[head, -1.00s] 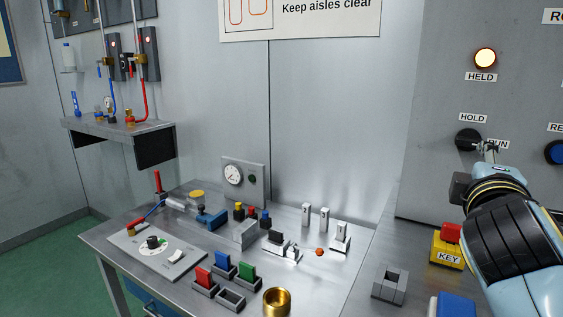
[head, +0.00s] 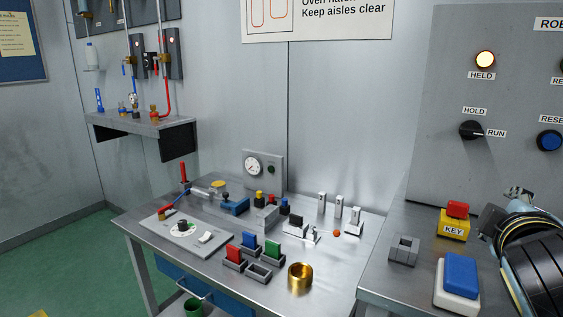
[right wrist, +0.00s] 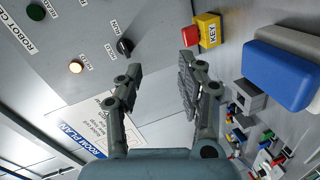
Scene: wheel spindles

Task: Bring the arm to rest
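My right gripper (head: 520,195) is at the right edge of the head view, low in front of the grey control panel (head: 460,60). In the right wrist view my right gripper (right wrist: 160,68) has its two fingers apart with nothing between them. The black HOLD/RUN knob (head: 470,130) is clear of the gripper, and its pointer faces right towards RUN. The knob also shows in the right wrist view (right wrist: 125,46), beyond the left fingertip. The HELD lamp (head: 485,59) glows. My left gripper is not in view.
A yellow KEY box with a red top (head: 455,222) and a blue-topped white block (head: 458,280) stand close to the right arm. A grey square holder (head: 403,250) is beside them. The left bench (head: 335,275) carries several small parts and a brass cup (head: 300,276).

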